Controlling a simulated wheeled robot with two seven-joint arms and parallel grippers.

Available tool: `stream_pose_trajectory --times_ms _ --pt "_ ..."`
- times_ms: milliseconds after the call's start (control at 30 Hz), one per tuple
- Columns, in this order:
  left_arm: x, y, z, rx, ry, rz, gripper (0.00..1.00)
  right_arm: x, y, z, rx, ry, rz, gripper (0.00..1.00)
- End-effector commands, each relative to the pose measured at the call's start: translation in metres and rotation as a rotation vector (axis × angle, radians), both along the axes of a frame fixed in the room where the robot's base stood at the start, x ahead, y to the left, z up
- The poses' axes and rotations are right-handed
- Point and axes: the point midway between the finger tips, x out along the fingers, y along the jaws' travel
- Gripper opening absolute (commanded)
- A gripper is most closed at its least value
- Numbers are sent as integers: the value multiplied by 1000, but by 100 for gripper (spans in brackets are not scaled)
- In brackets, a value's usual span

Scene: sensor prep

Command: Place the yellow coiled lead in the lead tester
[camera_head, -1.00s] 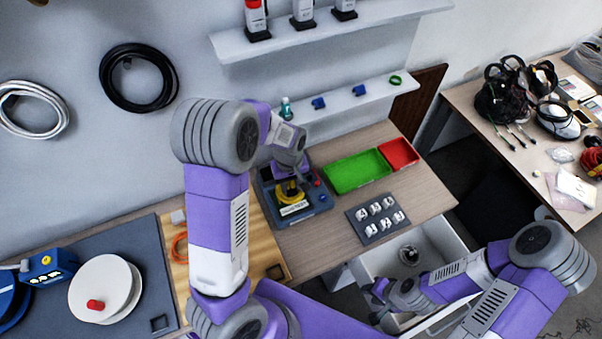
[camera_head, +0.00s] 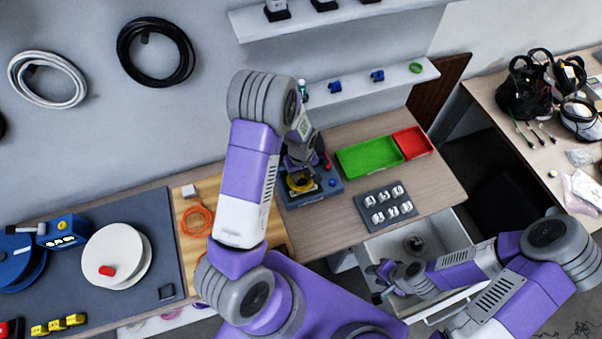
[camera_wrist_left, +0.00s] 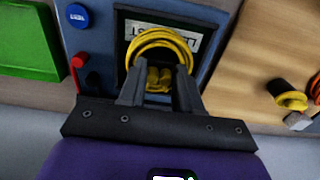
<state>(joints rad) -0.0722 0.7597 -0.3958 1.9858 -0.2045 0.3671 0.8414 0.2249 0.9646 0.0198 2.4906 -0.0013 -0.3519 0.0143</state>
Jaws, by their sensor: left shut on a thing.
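The yellow coiled lead (camera_head: 300,184) is at the lead tester (camera_head: 327,191), a blue-grey box with a dark recess. In the left wrist view the coil (camera_wrist_left: 160,38) lies over the recess and partly covers the white label. The tester (camera_wrist_left: 102,32) shows a blue button and a red-tipped lever there. My left gripper (camera_wrist_left: 159,92) is shut on the lead, fingers pointing at the recess; in the head view it (camera_head: 300,172) is over the tester. Whether the coil rests on the recess floor is unclear. My right gripper (camera_head: 382,274) is by the open drawer, its jaws unclear.
A green bin (camera_head: 368,158) and red bin (camera_head: 412,142) stand right of the tester. A grey plate with white pieces (camera_head: 372,216) lies in front of them. An orange coil (camera_head: 197,219) lies on the wooden board (camera_head: 185,262) to the left. The white drawer (camera_head: 440,240) is open.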

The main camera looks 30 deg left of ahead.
Motion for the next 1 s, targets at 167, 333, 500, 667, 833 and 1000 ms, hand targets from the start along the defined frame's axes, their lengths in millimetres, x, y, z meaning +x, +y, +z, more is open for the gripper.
stream_pose_trajectory --times_ms 167,333,500,667,833,1000 --pt "0 0 -1 0 0 0 0 0 0 -2 0 0 0 38" --pt "0 0 -3 0 0 0 47 0 0 -3 0 0 0 38" --pt "0 0 -3 0 0 0 59 0 0 -3 0 0 0 38" --pt "0 0 -2 0 0 0 59 0 0 -3 0 0 0 38" --pt "1 0 7 0 -4 -1 59 0 0 1 0 0 0 38" --pt "1 0 40 0 -6 0 59 0 0 -1 0 0 0 38"
